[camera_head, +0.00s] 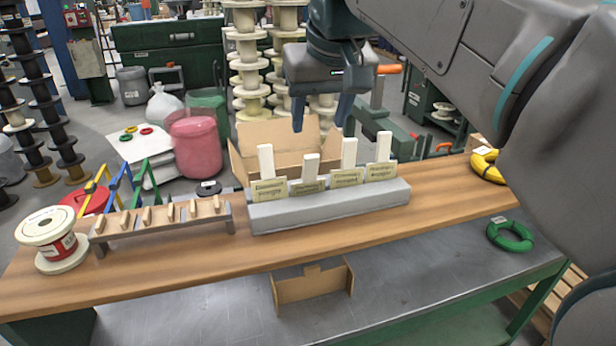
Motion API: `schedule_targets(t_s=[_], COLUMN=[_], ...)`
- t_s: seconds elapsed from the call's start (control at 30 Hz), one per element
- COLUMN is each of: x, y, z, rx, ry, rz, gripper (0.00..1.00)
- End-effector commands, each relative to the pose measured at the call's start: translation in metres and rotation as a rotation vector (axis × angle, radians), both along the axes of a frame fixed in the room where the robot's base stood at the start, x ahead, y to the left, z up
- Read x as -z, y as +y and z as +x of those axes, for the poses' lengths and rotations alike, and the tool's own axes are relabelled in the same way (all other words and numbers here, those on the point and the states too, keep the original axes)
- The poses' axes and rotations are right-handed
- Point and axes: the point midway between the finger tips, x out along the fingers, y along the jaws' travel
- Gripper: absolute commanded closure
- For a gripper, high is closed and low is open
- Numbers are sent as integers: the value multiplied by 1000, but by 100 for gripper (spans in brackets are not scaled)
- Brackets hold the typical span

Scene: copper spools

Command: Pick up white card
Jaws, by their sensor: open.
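Several upright white cards stand in a row in a long grey holder (330,211) on the wooden bench. They are a left card (265,160), a shorter second card (310,165), a third card (348,153) and a right card (383,146). Yellowish labels with writing sit in front of their lower parts. My gripper (320,124) points down with its two fingers apart and nothing between them. In the picture it is above the second and third cards. I cannot tell its exact distance from them.
An open cardboard box (248,135) is behind the holder. A wooden peg rack (160,222) and a white spool (48,238) stand to the left. A yellow coil (487,165) lies at the right. The bench's front strip (330,240) is clear.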

Motion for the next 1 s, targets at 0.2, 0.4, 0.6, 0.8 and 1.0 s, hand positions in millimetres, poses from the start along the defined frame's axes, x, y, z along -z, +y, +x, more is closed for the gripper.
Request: schedule_targets(t_s=[0.2, 0.4, 0.6, 0.8, 1.0], x=[40, 67, 78, 104, 119], y=[5, 8, 9, 13, 14], z=[15, 27, 33, 49, 55], rx=[-1, 0, 0, 1, 1], ry=[4, 3, 2, 4, 1], rz=[-1, -1, -1, -2, -1], gripper=[49, 49, 49, 49, 49])
